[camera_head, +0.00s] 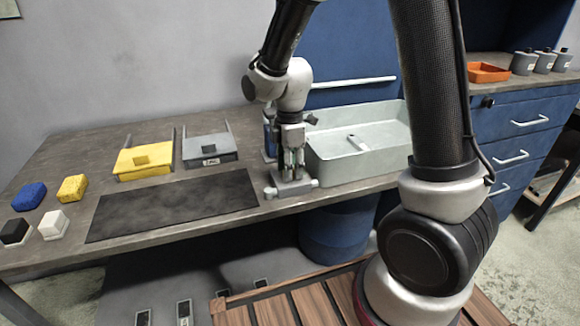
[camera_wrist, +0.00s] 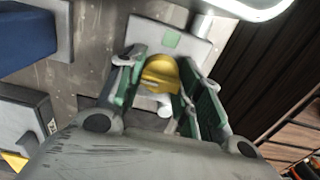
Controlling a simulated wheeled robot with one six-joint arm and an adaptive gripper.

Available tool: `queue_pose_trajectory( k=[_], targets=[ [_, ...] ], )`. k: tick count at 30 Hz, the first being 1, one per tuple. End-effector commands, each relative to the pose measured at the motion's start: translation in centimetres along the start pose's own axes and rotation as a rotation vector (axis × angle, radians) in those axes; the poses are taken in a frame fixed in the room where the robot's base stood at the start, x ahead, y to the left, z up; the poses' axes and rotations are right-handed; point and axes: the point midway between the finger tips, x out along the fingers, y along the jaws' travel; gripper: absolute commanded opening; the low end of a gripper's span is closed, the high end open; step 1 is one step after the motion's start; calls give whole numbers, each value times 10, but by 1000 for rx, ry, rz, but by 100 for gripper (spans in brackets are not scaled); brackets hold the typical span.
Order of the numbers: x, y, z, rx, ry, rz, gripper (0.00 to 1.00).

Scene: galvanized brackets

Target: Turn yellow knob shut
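The yellow knob (camera_wrist: 161,73) shows in the wrist view between the two green-padded fingers of my gripper (camera_wrist: 161,80). One finger is on each side of the knob, close to its edges. I cannot tell whether the pads press on it. A pale round stub (camera_wrist: 165,106) shows by the knob. In the head view my gripper (camera_head: 292,160) points down over a grey valve fitting (camera_head: 291,188) at the bench's front edge, left of the sink. The knob cannot be made out there, as the fingers cover that place.
The pale sink basin (camera_head: 345,172) stands close to the right of my gripper, with a blue object (camera_head: 269,140) behind it. A dark mat (camera_head: 175,204), yellow tray (camera_head: 143,163) and grey tray (camera_head: 209,149) lie to the left. A blue sponge (camera_head: 29,196) lies farther left.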

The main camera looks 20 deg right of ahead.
Motion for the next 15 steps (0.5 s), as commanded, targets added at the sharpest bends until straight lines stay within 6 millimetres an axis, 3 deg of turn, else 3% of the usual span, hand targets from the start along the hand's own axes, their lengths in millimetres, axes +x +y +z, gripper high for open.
queue_pose_trajectory(
  k=[1, 3, 15],
  targets=[
    [-1, 1, 0, 0, 0, 2, 46],
    [0, 1, 0, 0, 0, 2, 58],
    [-6, 1, 0, 1, 1, 3, 58]
  ],
)
